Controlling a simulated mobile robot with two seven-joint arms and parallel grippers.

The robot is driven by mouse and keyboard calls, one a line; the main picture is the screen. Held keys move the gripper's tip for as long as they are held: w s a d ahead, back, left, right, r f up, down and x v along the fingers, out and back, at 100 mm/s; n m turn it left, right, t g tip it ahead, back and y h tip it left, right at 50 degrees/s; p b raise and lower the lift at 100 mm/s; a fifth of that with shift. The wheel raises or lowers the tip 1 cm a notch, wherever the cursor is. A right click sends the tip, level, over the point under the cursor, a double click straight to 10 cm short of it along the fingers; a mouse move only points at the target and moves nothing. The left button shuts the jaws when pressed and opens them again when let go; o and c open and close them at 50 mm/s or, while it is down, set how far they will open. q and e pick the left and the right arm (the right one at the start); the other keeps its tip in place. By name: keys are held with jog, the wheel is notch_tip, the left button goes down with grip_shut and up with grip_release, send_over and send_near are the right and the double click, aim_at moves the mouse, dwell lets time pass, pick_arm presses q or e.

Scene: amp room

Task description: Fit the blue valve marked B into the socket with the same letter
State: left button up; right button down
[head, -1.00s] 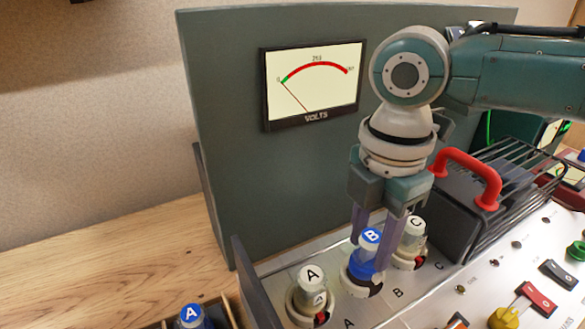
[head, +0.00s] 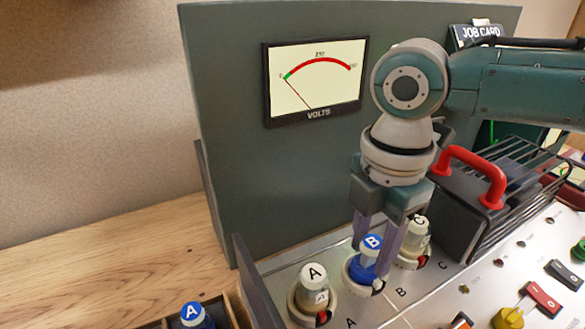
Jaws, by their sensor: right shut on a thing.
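The blue valve marked B (head: 363,268) stands upright in the middle socket (head: 362,284), the one by the panel letter B. Its blue cap with a white B shows between the fingers of my right gripper (head: 374,248). The right gripper points down and is shut on the valve. How deep the valve sits in the socket is hard to tell. My left gripper is not in view.
A clear valve marked A (head: 314,283) stands in the socket at left, and one marked C (head: 416,238) at right. Another blue valve marked A (head: 193,314) is in a wooden box. A black cage with a red handle (head: 474,170) stands right. The voltmeter (head: 315,82) needle is low.

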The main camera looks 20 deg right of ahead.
jog(key=shift+f, duration=0.25)
jog(key=shift+c, duration=1.6)
grip_release()
notch_tip(320, 180, up, 10)
jog(key=shift+p, duration=0.8)
